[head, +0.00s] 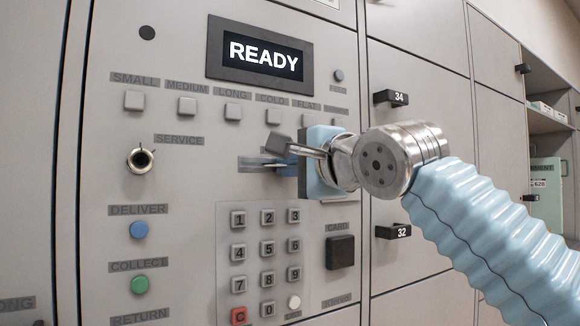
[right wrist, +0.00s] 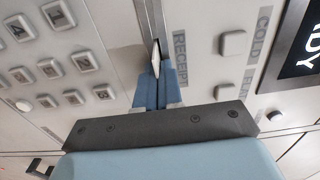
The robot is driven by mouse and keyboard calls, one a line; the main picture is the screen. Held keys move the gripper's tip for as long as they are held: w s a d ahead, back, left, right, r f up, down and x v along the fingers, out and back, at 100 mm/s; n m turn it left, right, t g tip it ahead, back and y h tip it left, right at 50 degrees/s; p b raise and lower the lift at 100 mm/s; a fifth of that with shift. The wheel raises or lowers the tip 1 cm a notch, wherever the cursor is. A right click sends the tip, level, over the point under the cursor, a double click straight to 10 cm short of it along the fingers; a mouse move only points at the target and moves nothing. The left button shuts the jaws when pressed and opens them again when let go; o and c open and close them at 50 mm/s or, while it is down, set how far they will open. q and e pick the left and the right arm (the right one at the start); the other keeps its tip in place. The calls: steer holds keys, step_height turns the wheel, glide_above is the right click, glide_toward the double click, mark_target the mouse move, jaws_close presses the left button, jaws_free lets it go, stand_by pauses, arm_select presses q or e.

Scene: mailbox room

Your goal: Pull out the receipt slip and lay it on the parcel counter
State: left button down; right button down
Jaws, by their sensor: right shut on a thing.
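The receipt slip (right wrist: 155,62) shows in the right wrist view as a small white piece at the slot marked RECEIPT. My right gripper (right wrist: 157,88) is shut on it, with its blue fingers right at the slot. In the head view the right gripper (head: 277,164) reaches in from the right to the slot on the panel, below the row of small square buttons. The slip itself cannot be made out in the head view; the gripper hides most of the slot. The parcel counter is not in view. My left gripper is not in view.
The grey panel carries a READY screen (head: 260,53), a keypad (head: 267,250), round DELIVER (head: 138,229) and COLLECT (head: 139,285) buttons, and a key lock (head: 140,159). Locker doors with handles 34 (head: 391,98) and 32 (head: 393,231) stand to the right, then open shelves.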

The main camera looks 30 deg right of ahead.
steer(key=s+b, duration=0.1)
steer(key=s, duration=0.7)
steer(key=shift+s+d, duration=0.35)
stand_by(0.5)
